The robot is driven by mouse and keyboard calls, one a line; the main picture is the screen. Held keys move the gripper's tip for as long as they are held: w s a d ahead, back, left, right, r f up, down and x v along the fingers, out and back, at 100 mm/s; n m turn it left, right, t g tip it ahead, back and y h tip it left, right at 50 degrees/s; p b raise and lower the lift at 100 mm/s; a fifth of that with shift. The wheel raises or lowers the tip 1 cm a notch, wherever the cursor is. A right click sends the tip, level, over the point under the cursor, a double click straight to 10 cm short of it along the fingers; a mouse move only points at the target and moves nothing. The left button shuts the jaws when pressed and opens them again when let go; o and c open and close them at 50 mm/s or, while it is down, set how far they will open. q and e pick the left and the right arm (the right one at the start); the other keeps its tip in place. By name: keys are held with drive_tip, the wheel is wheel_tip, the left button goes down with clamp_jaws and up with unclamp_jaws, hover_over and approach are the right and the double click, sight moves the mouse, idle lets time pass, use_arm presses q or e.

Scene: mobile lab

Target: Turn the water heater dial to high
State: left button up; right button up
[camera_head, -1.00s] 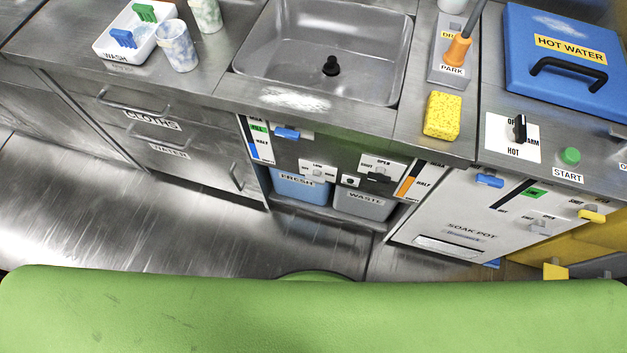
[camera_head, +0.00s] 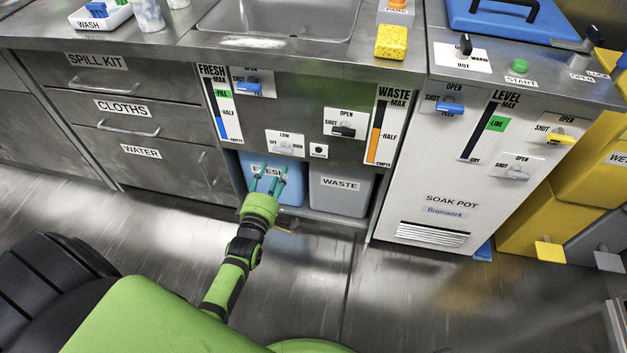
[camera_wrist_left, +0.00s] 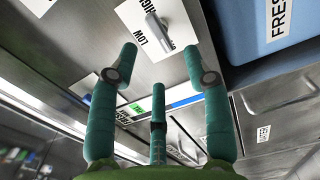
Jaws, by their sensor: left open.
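The dial (camera_head: 285,148) has a small grey knob on a white plate marked OFF, LOW and a third word, on the cabinet front below the sink. In the left wrist view the plate reads LOW and HIGH, and the knob (camera_wrist_left: 157,31) is a slanted grey bar above the fingertips. My left gripper (camera_head: 270,178) is open and empty, its teal fingers pointing up in front of the blue FRESH tank, below the dial. In the wrist view the spread fingers (camera_wrist_left: 160,65) appear apart from the knob. My right gripper is not in view.
A black button (camera_head: 319,151) sits right of the dial. Blue (camera_head: 252,88) and black (camera_head: 344,131) valve handles are above it. The blue FRESH tank (camera_head: 290,192) and grey WASTE tank (camera_head: 340,196) stand below. The soak pot (camera_head: 430,200) is at right.

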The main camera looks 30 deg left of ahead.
sight(282, 152)
use_arm(q)
drive_tip(key=b+x, duration=0.1)
drive_tip(key=x, duration=0.5)
drive_tip(key=shift+w+a+r+b, duration=0.2)
drive_tip(key=shift+w+b, duration=0.1)
drive_tip(key=shift+b, duration=0.1)
drive_tip(key=shift+w+a, duration=0.1)
drive_tip(key=shift+w, duration=0.35)
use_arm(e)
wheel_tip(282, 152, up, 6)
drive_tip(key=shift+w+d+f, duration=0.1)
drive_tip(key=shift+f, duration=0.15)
use_arm(q)
clamp_jaws()
